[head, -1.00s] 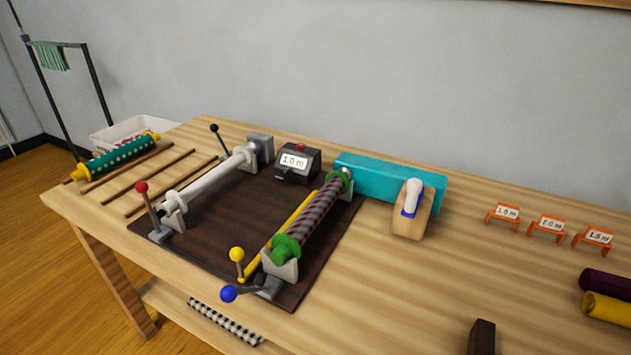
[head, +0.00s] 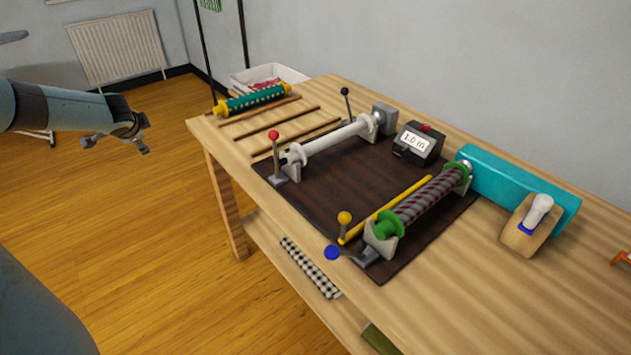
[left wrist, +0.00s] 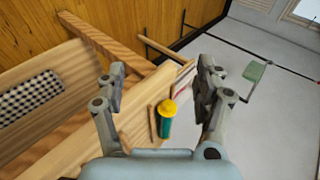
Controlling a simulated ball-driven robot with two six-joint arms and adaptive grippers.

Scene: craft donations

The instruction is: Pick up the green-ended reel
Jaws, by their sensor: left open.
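The green-ended reel (head: 426,201) is wound with grey and dark red stripes. It rests in the right-hand pair of grey cradles on the dark brown board, with a green flange at each end. My left gripper (head: 118,141) is open and empty in the head view, over the floor left of the table and well away from the reel. In the left wrist view my left gripper (left wrist: 165,85) shows its fingers spread, with the table edge beyond. The green-ended reel does not show in that view. My right gripper is in no view.
A yellow-ended teal roll (head: 252,100) lies on wooden rods at the table's left end; it also shows in the left wrist view (left wrist: 165,125). A blue-knobbed lever (head: 332,252) and yellow-knobbed lever (head: 344,218) stand near the reel's front end. A teal block (head: 480,172) stands behind.

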